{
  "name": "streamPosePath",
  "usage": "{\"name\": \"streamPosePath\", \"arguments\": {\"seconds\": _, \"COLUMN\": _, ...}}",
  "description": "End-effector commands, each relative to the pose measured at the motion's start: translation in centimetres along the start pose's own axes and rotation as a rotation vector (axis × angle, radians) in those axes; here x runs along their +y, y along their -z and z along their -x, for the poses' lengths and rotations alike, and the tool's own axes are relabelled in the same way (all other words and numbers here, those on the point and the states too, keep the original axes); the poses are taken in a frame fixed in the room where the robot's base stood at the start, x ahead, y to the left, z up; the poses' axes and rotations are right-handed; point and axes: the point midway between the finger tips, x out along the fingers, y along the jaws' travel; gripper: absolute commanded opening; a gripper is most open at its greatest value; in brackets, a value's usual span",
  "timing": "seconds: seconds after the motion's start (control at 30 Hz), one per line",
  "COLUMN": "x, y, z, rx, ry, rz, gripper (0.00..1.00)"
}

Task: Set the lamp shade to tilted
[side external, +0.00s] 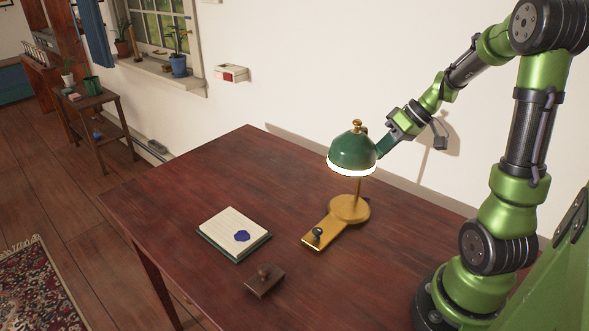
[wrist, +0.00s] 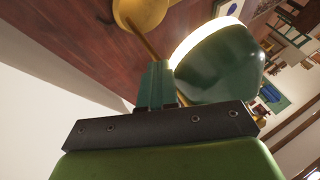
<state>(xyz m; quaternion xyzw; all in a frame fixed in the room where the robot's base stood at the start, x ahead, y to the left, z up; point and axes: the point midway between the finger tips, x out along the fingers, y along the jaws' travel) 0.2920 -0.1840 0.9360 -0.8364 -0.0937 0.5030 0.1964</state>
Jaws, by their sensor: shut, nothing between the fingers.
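The lamp's green dome shade (side external: 350,151), with a lit white rim and brass finial, sits on a thin brass stem above its brass base (side external: 349,208). In the side view its rim looks close to level, opening downward. My gripper (side external: 381,149) is at the right side of the shade, fingers angled down toward it. In the wrist view the shade (wrist: 222,65) fills the right of the picture, and my shut, empty fingers (wrist: 157,75) are beside its edge. I cannot tell whether they touch it. Part of the base (wrist: 142,10) shows at the top.
The lamp stands on a dark red wooden table (side external: 190,190). A notepad (side external: 233,232) with a blue blot and a brown blotter (side external: 264,281) lie to the left and front. The wall (side external: 300,80) runs behind. The table's left part is clear.

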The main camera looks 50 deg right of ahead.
Motion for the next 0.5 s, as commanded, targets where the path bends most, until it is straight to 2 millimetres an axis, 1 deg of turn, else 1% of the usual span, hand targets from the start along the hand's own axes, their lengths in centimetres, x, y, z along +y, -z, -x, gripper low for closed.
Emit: {"name": "streamPosePath", "arguments": {"seconds": 0.5, "x": -0.39, "y": -0.48, "z": -0.77, "rx": -0.006, "ry": 0.104, "rz": -0.058, "gripper": 0.00}}
